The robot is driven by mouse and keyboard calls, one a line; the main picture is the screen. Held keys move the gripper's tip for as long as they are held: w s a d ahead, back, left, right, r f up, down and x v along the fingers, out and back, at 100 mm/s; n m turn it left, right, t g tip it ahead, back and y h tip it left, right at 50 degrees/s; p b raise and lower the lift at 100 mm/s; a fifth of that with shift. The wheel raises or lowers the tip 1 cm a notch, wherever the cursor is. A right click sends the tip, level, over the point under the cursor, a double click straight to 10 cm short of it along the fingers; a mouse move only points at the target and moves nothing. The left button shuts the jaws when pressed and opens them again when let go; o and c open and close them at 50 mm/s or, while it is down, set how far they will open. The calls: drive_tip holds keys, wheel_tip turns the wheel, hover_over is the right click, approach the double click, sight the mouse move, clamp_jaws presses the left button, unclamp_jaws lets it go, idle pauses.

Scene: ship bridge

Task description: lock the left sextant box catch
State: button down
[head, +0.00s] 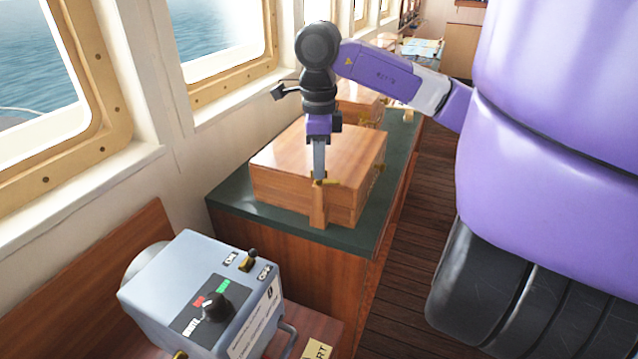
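The sextant box (285,168) is a closed wooden box on a dark green counter top. A small brass piece (331,182) shows at its near edge beside my fingertips, and it may be a catch. Another small brass piece (382,167) shows on the box's right side. Both are too small to tell whether they are locked. My gripper (319,178) points down at the near edge of the box. Its fingers look narrow from here, and I cannot see a gap between them or tell whether they touch the brass. An upright wooden piece (318,207) stands just below the fingertips.
A grey control box (205,295) with a knob and switches stands in the near foreground. Another wooden box (358,98) lies farther along the counter (237,206). Windows line the wall at left. Wooden floor (405,250) is open to the right of the counter.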

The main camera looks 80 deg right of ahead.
drive_tip(key=n+b, duration=0.1)
drive_tip(key=b, duration=0.1)
drive_tip(key=n+b, duration=0.1)
drive_tip(key=b, duration=0.1)
drive_tip(key=shift+f+n, duration=0.35)
drive_tip(key=shift+n, duration=0.05)
drive_tip(key=n+b, duration=0.3)
drive_tip(key=b, duration=0.1)
drive_tip(key=shift+r+n, duration=0.15)
drive_tip(key=shift+n, duration=0.15)
drive_tip(key=n+b, duration=0.2)
drive_tip(key=n, duration=0.1)
drive_tip(key=shift+r+n, duration=0.1)
drive_tip(key=shift+n, duration=0.2)
drive_tip(key=shift+r+n+b, duration=0.1)
drive_tip(key=shift+n+b, duration=0.85)
drive_tip(key=shift+n, duration=0.65)
drive_tip(key=c, duration=1.6)
unclamp_jaws()
drive_tip(key=shift+r+p, duration=0.35)
drive_tip(key=shift+r, duration=3.6)
